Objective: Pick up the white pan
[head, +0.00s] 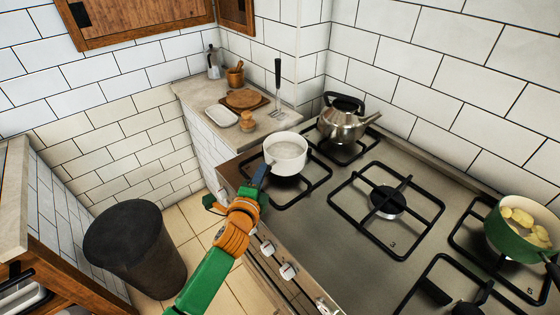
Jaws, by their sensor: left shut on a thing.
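The white pan (287,158) is at the near left burner of the stove, upright, with its dark handle pointing down and left toward me. My left gripper (254,190), on a green and orange arm from the bottom, is shut on the handle. Its fingertips are small and partly hidden in this view. I cannot tell whether the pan rests on the grate or hangs just above it. My right gripper is out of view.
A steel kettle (342,123) stands on the burner behind the pan. A green pot (518,242) with yellow pieces is at far right. A counter (207,93) with a tray, boards and a moka pot lies behind; a dark bin (135,250) stands left.

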